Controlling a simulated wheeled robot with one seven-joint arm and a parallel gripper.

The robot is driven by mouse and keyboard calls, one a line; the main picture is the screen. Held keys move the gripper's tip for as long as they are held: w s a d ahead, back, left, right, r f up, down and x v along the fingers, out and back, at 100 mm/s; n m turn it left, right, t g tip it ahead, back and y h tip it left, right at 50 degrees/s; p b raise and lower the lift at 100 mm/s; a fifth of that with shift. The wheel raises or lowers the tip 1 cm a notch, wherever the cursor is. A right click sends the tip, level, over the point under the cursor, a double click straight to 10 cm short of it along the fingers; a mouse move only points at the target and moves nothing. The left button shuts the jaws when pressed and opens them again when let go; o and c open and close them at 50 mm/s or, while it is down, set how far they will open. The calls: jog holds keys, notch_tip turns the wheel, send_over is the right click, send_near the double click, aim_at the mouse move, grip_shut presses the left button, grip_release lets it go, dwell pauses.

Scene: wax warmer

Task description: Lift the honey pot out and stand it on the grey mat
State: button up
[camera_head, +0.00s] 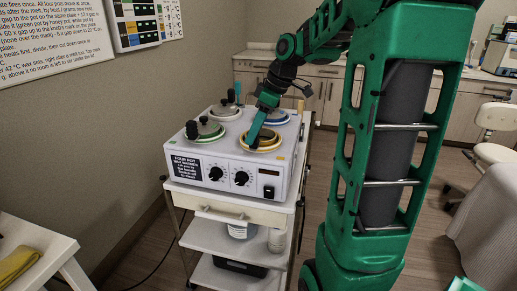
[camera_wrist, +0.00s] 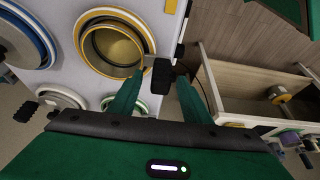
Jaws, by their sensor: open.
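The honey pot, with a yellow rim and golden inside, sits in the front right well of the white warmer (camera_head: 225,160). Its rim (camera_head: 268,148) partly shows past my gripper (camera_head: 252,142) in the head view. In the wrist view the pot (camera_wrist: 113,45) is uncovered, and its black handle (camera_wrist: 162,76) sticks out on a metal stem. My gripper (camera_wrist: 158,92) is open, with one green finger on each side of the handle's end. I cannot tell whether either finger touches it. I cannot make out the grey mat in either view.
A lidded green-rimmed pot (camera_head: 205,131) stands left of the honey pot, a blue-rimmed pot (camera_head: 275,116) behind it, and another lidded pot (camera_head: 225,110) at the back left. A white table (camera_head: 40,235) with a yellow cloth (camera_head: 17,265) is at the lower left.

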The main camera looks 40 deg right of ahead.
jog(key=shift+x, duration=0.8)
jog(key=shift+c, duration=0.4)
grip_shut()
dwell(0.5)
